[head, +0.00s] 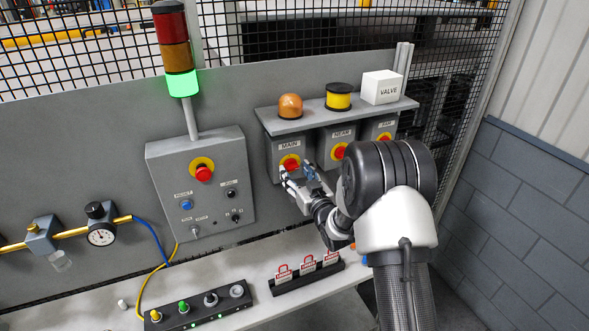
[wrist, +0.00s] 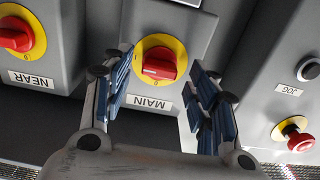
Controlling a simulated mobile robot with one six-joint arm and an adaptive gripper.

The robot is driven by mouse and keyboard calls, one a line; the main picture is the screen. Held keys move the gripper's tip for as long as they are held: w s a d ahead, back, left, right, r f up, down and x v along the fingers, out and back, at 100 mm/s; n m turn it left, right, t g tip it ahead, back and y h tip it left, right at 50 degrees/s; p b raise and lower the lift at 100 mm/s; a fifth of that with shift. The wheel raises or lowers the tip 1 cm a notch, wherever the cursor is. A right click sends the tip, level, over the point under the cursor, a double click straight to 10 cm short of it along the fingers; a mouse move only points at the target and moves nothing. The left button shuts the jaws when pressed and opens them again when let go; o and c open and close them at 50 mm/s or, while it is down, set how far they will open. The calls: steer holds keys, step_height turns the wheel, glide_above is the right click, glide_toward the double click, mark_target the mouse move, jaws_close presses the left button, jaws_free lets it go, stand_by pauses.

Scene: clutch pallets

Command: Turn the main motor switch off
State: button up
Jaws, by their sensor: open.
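The main motor switch is a red rotary knob (wrist: 160,65) on a yellow disc, on a grey box labelled MAIN (head: 289,146). In the wrist view the label reads upside down and the knob's grip bar lies roughly level across the picture. My gripper (head: 303,178) is right in front of this switch. In the wrist view my gripper (wrist: 163,68) is open, with one blue-padded finger on each side of the knob. Gaps show between the fingers and the knob, and I cannot tell how far the tips are from the box.
The NEAR switch (wrist: 17,35) is beside MAIN, with another switch box beyond it. A control panel with a red button (head: 203,173) stands to the left. Above is a shelf with a VALVE block (head: 381,87); below, red padlocks (head: 307,264) stand in a black rack.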

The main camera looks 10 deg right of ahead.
steer(key=shift+x, duration=0.85)
steer(key=shift+c, duration=0.2)
steer(key=c, duration=1)
